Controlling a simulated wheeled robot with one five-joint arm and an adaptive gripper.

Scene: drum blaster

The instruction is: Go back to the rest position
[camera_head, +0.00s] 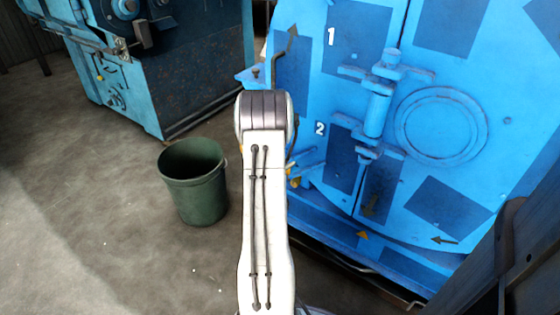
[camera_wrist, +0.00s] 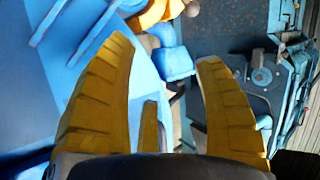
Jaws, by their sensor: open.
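My gripper (camera_wrist: 165,62) shows in the wrist view with its two yellow ribbed fingers spread apart and nothing between them. Past the fingertips are an orange part (camera_wrist: 152,14) and a blue block (camera_wrist: 172,62) on the blue machine; I cannot tell how far off they are. In the head view my white arm reaches forward up the middle, and it mostly hides the gripper. The blue drum blaster (camera_head: 450,60) stands to the right of the arm, with panels marked 1 and 2 and a hinge column (camera_head: 378,105).
A green bucket (camera_head: 194,180) stands on the floor left of my arm. Another blue machine (camera_head: 200,75) stands at the back left. A dark post (camera_head: 515,255) is at the lower right. The concrete floor (camera_head: 80,190) at the left is clear.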

